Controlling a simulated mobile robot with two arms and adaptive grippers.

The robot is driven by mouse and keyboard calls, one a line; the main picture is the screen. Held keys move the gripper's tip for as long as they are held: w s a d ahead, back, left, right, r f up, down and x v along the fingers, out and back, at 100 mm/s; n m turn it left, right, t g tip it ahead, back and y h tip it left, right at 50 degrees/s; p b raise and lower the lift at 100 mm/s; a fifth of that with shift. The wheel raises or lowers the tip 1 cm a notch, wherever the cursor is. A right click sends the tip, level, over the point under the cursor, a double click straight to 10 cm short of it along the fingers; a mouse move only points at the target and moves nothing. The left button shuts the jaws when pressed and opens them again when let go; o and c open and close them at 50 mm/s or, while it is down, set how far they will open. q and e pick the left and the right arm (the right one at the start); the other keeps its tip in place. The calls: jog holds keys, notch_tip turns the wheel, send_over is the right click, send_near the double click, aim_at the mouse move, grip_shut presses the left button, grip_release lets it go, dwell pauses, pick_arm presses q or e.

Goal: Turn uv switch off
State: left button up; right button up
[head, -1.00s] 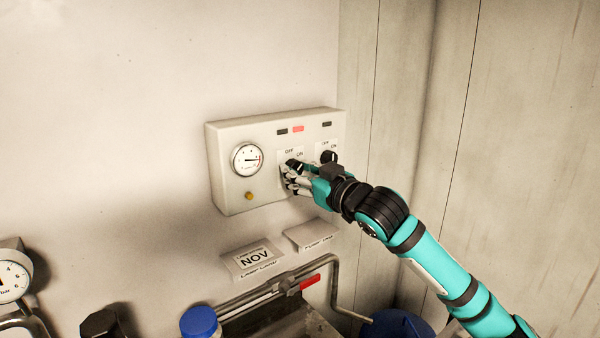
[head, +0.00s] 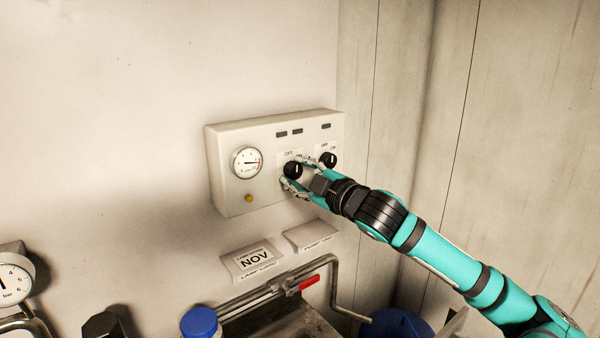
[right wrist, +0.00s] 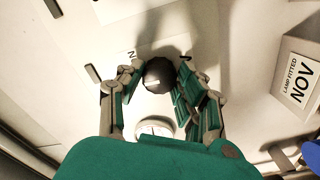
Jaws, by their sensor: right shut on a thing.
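The white control box (head: 225,190) on the wall carries two round black knobs. The left knob (head: 294,170) has a white pointer mark, roughly upright in the head view, with an OFF label above it. My right gripper (head: 297,174) has its fingers closed around this left knob. The right wrist view shows the same knob (right wrist: 158,75) between the fingers. The right knob (head: 328,159), with OFF and ON labels, is free just beside the gripper. The small lamps (head: 297,131) along the top of the box are all dark. Whether either knob is marked UV cannot be read. My left gripper is not in view.
A round gauge (head: 247,162) and a small brass button (head: 249,198) are on the box's left. A pipe with a red lever (head: 309,283) and a blue cap (head: 199,322) are lower. A wall corner is to the right.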

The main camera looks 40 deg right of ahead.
jog(key=shift+n, duration=0.4)
jog(key=o, duration=1.1)
jog(key=shift+o, duration=0.2)
jog(key=s, duration=0.7)
jog(key=shift+s+a, duration=0.25)
jog(key=shift+a, duration=0.15)
